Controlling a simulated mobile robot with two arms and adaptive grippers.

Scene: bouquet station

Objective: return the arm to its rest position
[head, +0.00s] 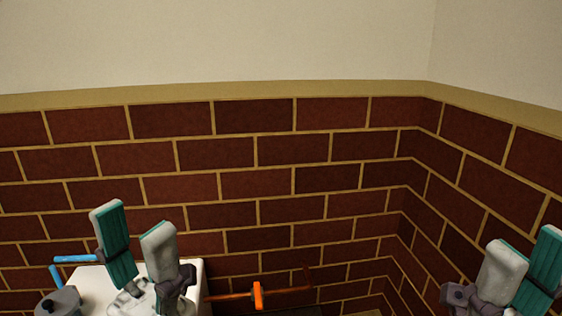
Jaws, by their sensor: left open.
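My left gripper (134,218) is at the lower left of the head view, pointing up. Its two grey fingers with teal pads stand apart, and I see nothing between them. My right gripper (528,238) is at the lower right corner, partly cut off by the frame edge. Its fingers overlap in this view, so their opening is unclear. I see no object in it.
A white surface (199,271) lies behind my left gripper, with a grey rounded object (60,302) and a blue bar (75,259) by it. An orange piece (258,295) sits on a thin rod to the right. A brick wall (230,185) fills the background.

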